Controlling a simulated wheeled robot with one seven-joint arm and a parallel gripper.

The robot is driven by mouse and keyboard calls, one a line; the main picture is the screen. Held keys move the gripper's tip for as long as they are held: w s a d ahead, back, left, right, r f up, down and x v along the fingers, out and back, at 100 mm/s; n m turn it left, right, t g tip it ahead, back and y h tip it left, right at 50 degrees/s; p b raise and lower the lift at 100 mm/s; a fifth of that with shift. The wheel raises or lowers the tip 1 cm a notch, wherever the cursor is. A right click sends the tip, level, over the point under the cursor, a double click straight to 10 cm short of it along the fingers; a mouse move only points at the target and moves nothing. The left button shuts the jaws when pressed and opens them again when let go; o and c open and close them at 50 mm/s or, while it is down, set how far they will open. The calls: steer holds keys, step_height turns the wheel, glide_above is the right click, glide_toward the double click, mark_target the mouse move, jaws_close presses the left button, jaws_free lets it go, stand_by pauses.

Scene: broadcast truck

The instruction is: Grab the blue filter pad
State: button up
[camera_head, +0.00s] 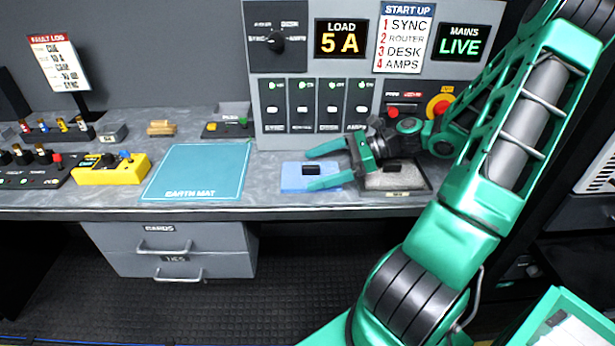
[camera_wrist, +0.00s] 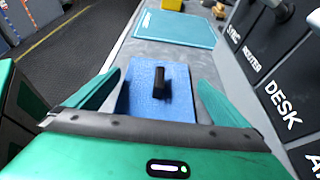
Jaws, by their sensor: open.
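The blue filter pad (camera_head: 292,179) lies flat on the grey bench top, below the switch panel. It has a small black handle block standing on it. In the wrist view the pad (camera_wrist: 177,105) lies straight ahead, with its black handle (camera_wrist: 159,79) between my two fingers. My gripper (camera_head: 317,168) is open, its green fingers reaching left over the pad's right part. In the wrist view my gripper (camera_wrist: 150,92) has one finger on each side of the pad. I cannot tell whether the fingers touch the pad. The gripper is empty.
A grey pad in a dark tray (camera_head: 395,180) sits right of the blue pad, under my wrist. The teal earth mat (camera_head: 197,172) lies to the left. The switch panel (camera_head: 318,105) stands close behind. The bench's front edge (camera_head: 270,211) is near.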

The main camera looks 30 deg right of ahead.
steer(key=shift+x, duration=1.15)
steer(key=c, duration=0.8)
steer(key=shift+o, duration=0.2)
